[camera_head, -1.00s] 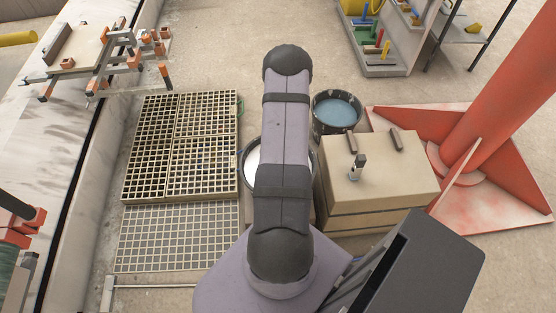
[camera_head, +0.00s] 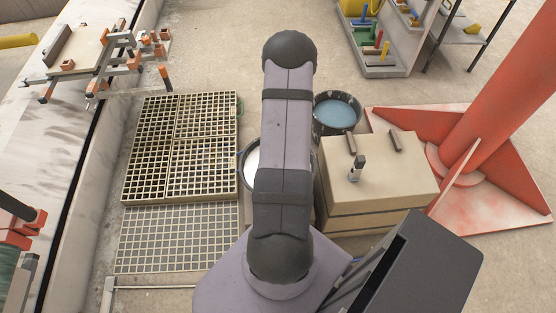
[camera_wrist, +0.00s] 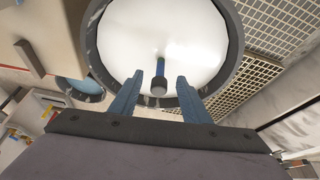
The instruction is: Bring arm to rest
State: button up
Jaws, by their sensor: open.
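My gripper (camera_wrist: 160,78) shows in the wrist view as two blue fingers spread apart. A short dark thing with a blue band (camera_wrist: 159,67) shows between the fingertips, against the white surface; I cannot tell how far it is from them. Behind it is a dark-rimmed bucket of white liquid (camera_wrist: 120,42). In the head view this bucket (camera_head: 250,162) is mostly hidden behind my arm, which stands raised in the middle. My gripper is hidden there.
A bucket of blue liquid (camera_head: 336,113) and a tan box (camera_head: 378,180) with small items on top stand right of my arm. A red post with a flanged base (camera_head: 500,185) is further right. Grates (camera_head: 180,150) lie left. A shelf rack (camera_head: 378,70) stands behind.

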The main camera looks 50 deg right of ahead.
jog(key=shift+v, duration=1.2)
jog(key=shift+s, duration=0.1)
